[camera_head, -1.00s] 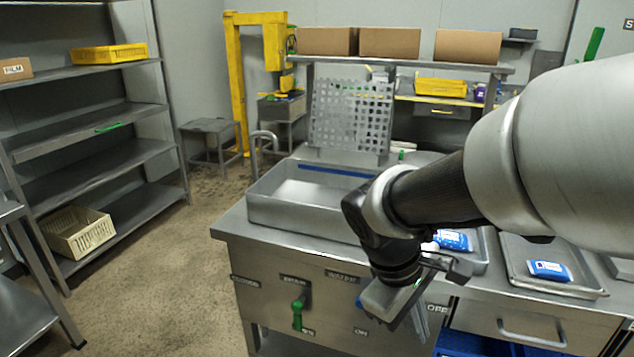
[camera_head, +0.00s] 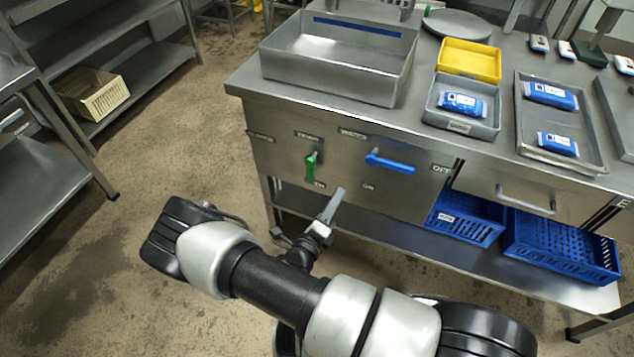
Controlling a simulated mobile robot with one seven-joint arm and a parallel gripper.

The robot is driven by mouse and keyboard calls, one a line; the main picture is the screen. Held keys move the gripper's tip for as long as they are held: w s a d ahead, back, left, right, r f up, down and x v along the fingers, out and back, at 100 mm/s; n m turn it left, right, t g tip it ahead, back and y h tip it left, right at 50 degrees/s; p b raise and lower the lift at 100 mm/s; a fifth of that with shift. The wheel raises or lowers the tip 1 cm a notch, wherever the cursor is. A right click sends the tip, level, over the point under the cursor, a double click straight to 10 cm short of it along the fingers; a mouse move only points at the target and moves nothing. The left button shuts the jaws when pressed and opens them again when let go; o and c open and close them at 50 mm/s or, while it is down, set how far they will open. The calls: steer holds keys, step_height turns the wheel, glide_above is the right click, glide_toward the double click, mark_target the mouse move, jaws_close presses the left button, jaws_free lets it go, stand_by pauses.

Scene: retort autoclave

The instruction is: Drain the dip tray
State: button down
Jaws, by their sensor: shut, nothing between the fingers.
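The dip tray appears to be the deep steel basin (camera_head: 385,88) on the counter, with a blue line along its inner back wall. Its inside looks bare grey; I cannot tell whether clear liquid is in it. On the front panel below, a green drain handle (camera_head: 311,165) points down toward a small label. To its right, a blue water handle (camera_head: 390,163) lies sideways, pointing toward the OFF label. My gripper (camera_head: 333,204) is shut and empty, low in front of the panel, below and slightly right of the green handle, apart from both handles.
A yellow bin (camera_head: 469,60), a grey tray with a blue pack (camera_head: 463,103) and a steel tray with blue packs (camera_head: 560,148) stand on the counter. Blue crates (camera_head: 560,250) sit on the lower shelf. Open floor (camera_head: 170,140) lies left, before a shelf rack.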

mark_target(310, 170)
step_height(310, 170, down, 7)
steer(key=s+a+n+t+y, duration=0.1)
steer(key=a+n+t+y, duration=0.15)
steer(key=n+y, duration=0.45)
steer(key=w+a+h+b, duration=0.1)
steer(key=w+a+b, duration=0.1)
steer(key=w, duration=0.8)
steer(key=shift+w+a+n+g, duration=0.4)
steer(key=shift+a+g, duration=0.05)
steer(key=shift+a, duration=0.15)
